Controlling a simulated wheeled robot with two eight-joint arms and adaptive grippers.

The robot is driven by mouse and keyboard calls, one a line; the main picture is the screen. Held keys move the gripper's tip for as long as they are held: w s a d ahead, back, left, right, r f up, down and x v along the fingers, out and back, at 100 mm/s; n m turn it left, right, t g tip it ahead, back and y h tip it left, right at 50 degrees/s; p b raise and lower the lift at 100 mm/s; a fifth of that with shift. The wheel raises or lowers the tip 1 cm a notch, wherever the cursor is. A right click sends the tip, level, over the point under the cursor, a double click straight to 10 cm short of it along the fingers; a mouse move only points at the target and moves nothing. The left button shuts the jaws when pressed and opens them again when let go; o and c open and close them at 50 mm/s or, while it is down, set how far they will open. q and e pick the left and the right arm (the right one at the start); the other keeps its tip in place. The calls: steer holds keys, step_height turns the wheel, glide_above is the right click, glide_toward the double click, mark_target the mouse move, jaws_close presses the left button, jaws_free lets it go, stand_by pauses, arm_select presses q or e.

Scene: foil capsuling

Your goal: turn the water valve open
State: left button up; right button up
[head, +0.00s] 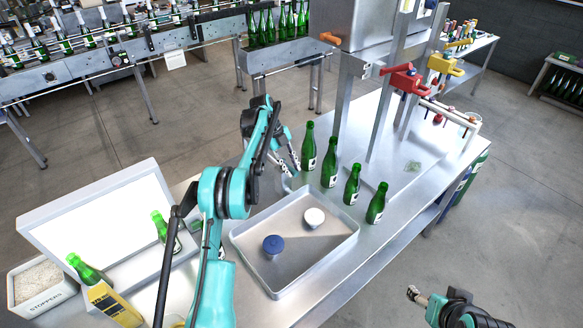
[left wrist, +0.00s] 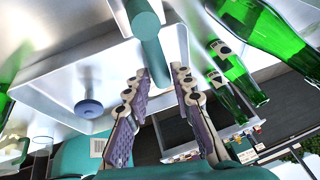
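Three lever-like handles show in the head view: an orange one (head: 330,38) on the steel tank's left side, a red one (head: 404,79) on the pipe frame, and a yellow one (head: 444,65) to its right. I cannot tell which is the water valve. My left gripper (head: 291,160) is above the steel table, left of the green bottles and well apart from all three handles. In the left wrist view its fingers (left wrist: 158,88) are spread, with no object clearly held. My right gripper (head: 416,296) is at the lower right, off the table; its finger opening is unclear.
A steel tray (head: 247,262) holds a blue-topped knob (head: 273,245) and a white-topped one (head: 314,217). Several green bottles (head: 330,163) stand in a row between my left gripper and the pipe frame. A lit panel (head: 100,215) stands left.

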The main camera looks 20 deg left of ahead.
arm_select(q)
steer(key=shift+o, duration=0.3)
steer(key=v, duration=0.7)
steer(key=shift+a+r, duration=0.15)
steer(key=shift+r, duration=0.1)
steer(key=shift+s+f, duration=0.1)
